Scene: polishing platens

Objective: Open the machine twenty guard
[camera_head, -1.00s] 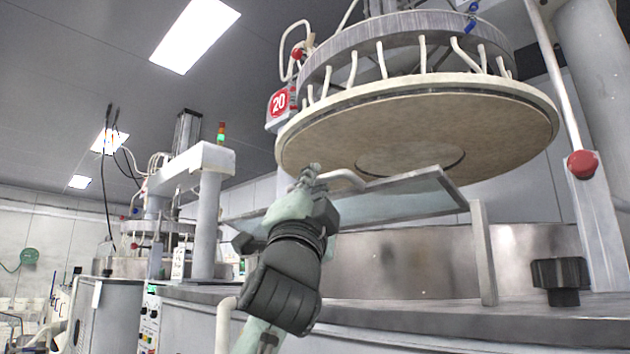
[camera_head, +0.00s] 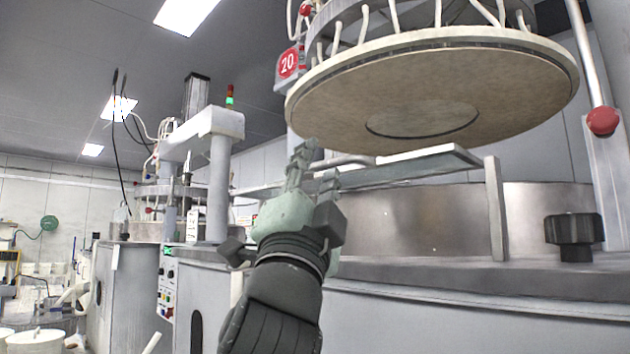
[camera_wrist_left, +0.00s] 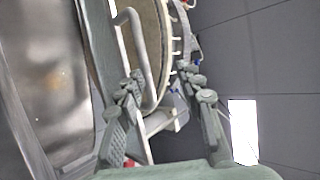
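The machine with the red 20 sign (camera_head: 288,64) stands at the right in the head view. Its guard (camera_head: 425,168) is a clear panel in a metal frame, low in front of the round platen. A pale bar handle (camera_head: 346,161) sticks out from the guard, and it shows as a bent loop in the left wrist view (camera_wrist_left: 146,45). My left gripper (camera_head: 316,165) is at the handle's left end. In the wrist view its fingers (camera_wrist_left: 163,92) are apart, with part of the handle near the left finger. I cannot tell whether they touch. My right gripper is out of view.
The big round upper platen (camera_head: 430,95) hangs just above the guard. A black knob (camera_head: 574,236) stands on the machine's deck at the right, and a red ball (camera_head: 603,121) is on a post. Another machine (camera_head: 212,125) stands at the left.

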